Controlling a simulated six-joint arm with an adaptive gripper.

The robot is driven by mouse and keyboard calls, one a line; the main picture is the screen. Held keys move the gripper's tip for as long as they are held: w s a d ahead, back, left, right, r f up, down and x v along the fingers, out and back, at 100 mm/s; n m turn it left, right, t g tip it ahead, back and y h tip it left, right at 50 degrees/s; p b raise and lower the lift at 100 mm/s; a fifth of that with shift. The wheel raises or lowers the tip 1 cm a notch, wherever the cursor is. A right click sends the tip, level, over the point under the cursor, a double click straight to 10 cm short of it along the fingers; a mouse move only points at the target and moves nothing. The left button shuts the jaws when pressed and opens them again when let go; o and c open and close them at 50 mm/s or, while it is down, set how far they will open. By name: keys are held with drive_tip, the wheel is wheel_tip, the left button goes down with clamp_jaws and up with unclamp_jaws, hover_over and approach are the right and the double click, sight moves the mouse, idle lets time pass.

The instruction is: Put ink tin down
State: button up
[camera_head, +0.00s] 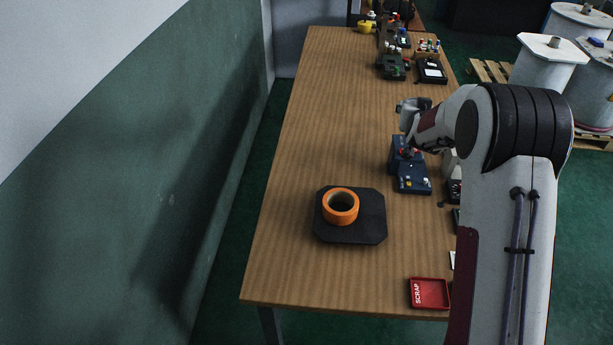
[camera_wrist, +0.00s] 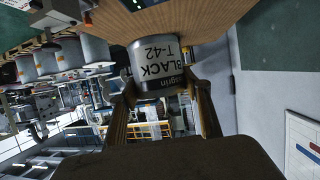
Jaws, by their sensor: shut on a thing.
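The ink tin (camera_wrist: 152,68) is silver with a black band and a "BLACK T-42" label. In the wrist view my gripper (camera_wrist: 162,88) is shut on it, with one finger on each side. The wooden table (camera_wrist: 195,18) shows beyond the tin in that view; the gap between them cannot be told. In the head view my gripper (camera_head: 412,108) is over the right part of the table, beyond a dark blue device (camera_head: 411,178).
A red scrap tray (camera_head: 429,293) is at the near right corner. Dark devices and small bottles (camera_head: 427,46) stand at the far right.

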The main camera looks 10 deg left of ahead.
drive_tip(key=shift+w+a+r+m+h, duration=0.15)
drive_tip(key=shift+w+a+m+h, duration=0.15)
drive_tip(key=shift+a, duration=0.3)
drive_tip(key=shift+w+a+r+m+h, duration=0.1)
drive_tip(key=shift+w+a+m+h, duration=0.15)
drive_tip(key=shift+a, duration=0.3)
drive_tip(key=s+a+f+m+h, duration=0.1)
drive_tip(key=a+f, duration=0.2)
drive_tip(key=a, duration=0.6)
drive_tip(key=s+a+f+m+g+h, duration=0.1)
drive_tip(key=s+a+f, duration=0.1)
drive_tip(key=a, duration=0.7)
drive_tip(key=s+a+f+m+h, duration=0.1)
drive_tip(key=a+f, duration=0.3)
drive_tip(key=a, duration=0.6)
drive_tip(key=shift+s+f+g+h, duration=0.25)
drive_tip(key=shift+s+h, duration=0.2)
drive_tip(key=shift+s, duration=0.3)
wheel_tip(320, 180, down, 6)
drive_tip(key=shift+f, duration=0.2)
drive_tip(key=shift+f, duration=1.8)
